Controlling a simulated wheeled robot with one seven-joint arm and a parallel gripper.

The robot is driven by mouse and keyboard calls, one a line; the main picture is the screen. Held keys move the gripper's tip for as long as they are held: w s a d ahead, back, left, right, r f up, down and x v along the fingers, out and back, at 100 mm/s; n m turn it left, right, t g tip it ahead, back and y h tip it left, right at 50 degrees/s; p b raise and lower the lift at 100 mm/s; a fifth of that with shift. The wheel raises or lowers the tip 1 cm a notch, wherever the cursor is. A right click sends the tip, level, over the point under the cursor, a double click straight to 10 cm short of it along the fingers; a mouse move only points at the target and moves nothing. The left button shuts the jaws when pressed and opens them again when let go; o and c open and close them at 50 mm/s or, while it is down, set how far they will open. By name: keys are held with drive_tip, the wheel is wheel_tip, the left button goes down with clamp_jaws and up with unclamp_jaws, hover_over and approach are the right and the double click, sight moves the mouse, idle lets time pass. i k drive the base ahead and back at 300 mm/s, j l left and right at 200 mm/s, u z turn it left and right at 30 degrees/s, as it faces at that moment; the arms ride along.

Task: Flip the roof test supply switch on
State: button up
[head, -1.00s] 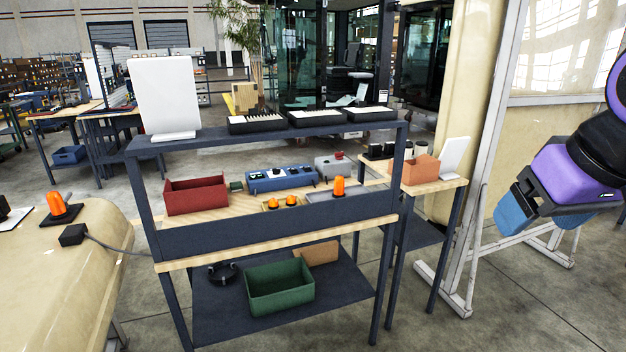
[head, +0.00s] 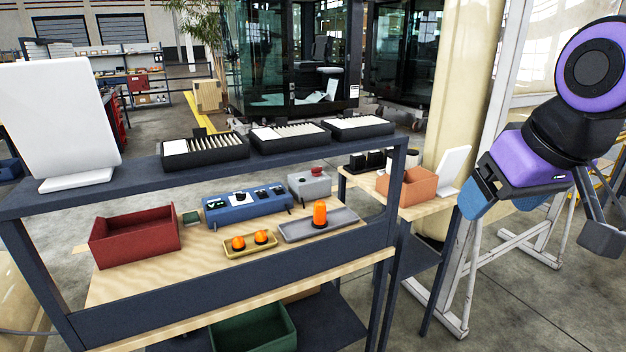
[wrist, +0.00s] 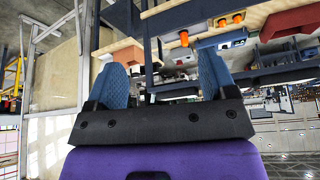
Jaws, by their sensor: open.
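A blue control box (head: 248,202) with several small switches and dials on its top stands on the trolley's wooden shelf. A grey box (head: 310,184) with a red button stands to its right. I cannot tell which control is the roof test supply switch, nor its position. My gripper (head: 505,205) hangs at the right of the head view, empty, well away from the boxes. In the wrist view its blue fingers (wrist: 163,78) are spread apart with nothing between them. The blue box (wrist: 222,39) shows beyond them, with the picture upside down.
The trolley's dark upper shelf (head: 130,163) carries a white panel (head: 60,115) and black trays (head: 205,150). A red bin (head: 135,238), yellow tray (head: 250,247) with orange lamps and grey tray (head: 318,228) with an orange beacon (head: 320,213) share the wooden shelf. A white stand (head: 470,270) is near my arm.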

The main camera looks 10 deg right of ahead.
sight(316, 171)
drive_tip(key=i+l+u, duration=0.1)
drive_tip(key=i+l, duration=0.15)
drive_tip(key=i+l+u, duration=0.1)
drive_tip(key=l, duration=0.3)
drive_tip(key=i+l+u, duration=0.15)
drive_tip(key=i+l, duration=0.15)
drive_tip(key=i+l+u, duration=0.1)
drive_tip(key=l, duration=0.3)
drive_tip(key=i+l+u, duration=0.1)
drive_tip(key=i+l, duration=0.15)
drive_tip(key=l, duration=0.15)
drive_tip(key=i+l+u, duration=0.1)
drive_tip(key=l, duration=0.25)
drive_tip(key=i+l+u, duration=0.1)
drive_tip(key=i+l, duration=0.15)
drive_tip(key=l, duration=0.2)
drive_tip(key=i+l+u, duration=0.15)
drive_tip(key=l, duration=0.25)
drive_tip(key=j, duration=0.3)
